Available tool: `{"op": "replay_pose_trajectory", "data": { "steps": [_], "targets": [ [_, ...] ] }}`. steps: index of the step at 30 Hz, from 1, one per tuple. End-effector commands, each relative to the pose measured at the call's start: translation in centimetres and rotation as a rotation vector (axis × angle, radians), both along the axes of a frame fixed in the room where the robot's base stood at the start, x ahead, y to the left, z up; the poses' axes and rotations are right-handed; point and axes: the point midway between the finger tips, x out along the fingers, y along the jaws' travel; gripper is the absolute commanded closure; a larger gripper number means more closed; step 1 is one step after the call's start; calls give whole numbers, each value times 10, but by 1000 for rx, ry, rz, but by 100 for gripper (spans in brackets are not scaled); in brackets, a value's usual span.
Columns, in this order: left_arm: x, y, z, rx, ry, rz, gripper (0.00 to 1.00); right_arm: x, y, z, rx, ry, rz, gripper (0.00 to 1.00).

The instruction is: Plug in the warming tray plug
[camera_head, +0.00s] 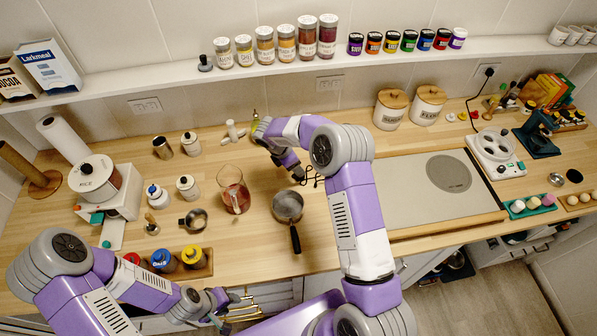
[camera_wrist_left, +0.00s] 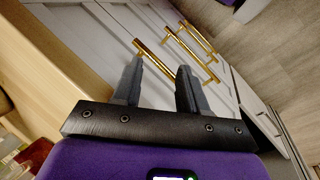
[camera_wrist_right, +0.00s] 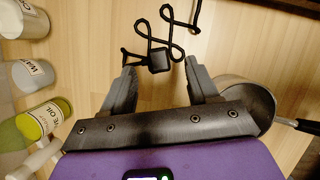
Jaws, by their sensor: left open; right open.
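A black plug (camera_wrist_right: 159,60) lies on the wooden counter with its looped black cord (camera_wrist_right: 160,30) running off the top of the right wrist view. The cord (camera_head: 313,180) also shows in the head view beside my right gripper (camera_head: 297,176). My right gripper is open over the counter, and the plug lies just ahead of and between its fingertips, not gripped. A flat grey tray (camera_head: 400,205), perhaps the warming tray, lies to the right. A wall outlet (camera_head: 330,83) is behind the counter. My left gripper (camera_head: 222,303) is open and empty by the drawer fronts.
A saucepan (camera_head: 288,206) stands close to my right gripper. An oil bottle (camera_wrist_right: 38,122) and jars are on its other side. A measuring jug (camera_head: 235,196) stands to the left. Another outlet (camera_head: 146,105) is at left. Gold handles (camera_wrist_left: 155,58) are near my left gripper.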

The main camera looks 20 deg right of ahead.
Motion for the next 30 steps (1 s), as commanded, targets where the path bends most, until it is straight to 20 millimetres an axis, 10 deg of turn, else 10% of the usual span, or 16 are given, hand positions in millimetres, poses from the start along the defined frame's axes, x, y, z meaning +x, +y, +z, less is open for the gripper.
{"op": "replay_pose_trajectory", "data": {
  "steps": [17,30],
  "targets": [
    [1,0,7,0,-1,0,57,0,-22,-42,0,0,0,40],
    [0,0,7,0,-1,0,57,0,-22,-42,0,0,0,100]
  ]
}}
